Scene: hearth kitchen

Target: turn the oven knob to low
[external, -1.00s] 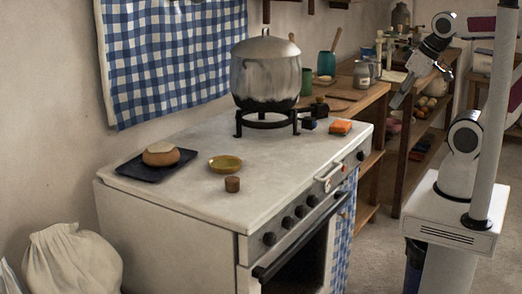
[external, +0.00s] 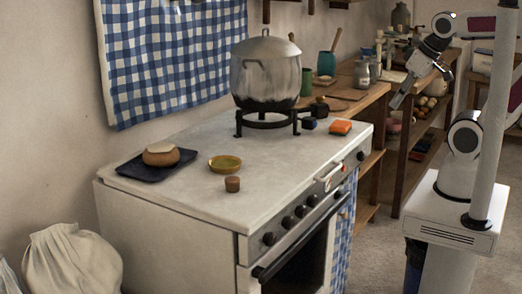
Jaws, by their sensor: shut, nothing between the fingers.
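The white stove (external: 200,200) has a sloping front panel with several dark round knobs. One knob (external: 269,239) is at the near end, and another knob (external: 360,155) is at the far end past a pale handle-like piece (external: 328,178). Which one is the oven knob, and where any pointer stands, is too small to tell. The dark oven door (external: 300,260) is below the panel. My gripper (external: 397,102) is shut and empty, pointing down and left. It hangs in the air to the right of the stove, apart from all the knobs.
A large metal pot (external: 266,70) stands on a black burner stand. A loaf on a dark tray (external: 128,170), a yellow dish (external: 225,162), a brown cup (external: 232,184) and an orange sponge (external: 340,127) lie on the stovetop. A checked towel (external: 342,225) hangs at the front. Wooden shelves stand behind.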

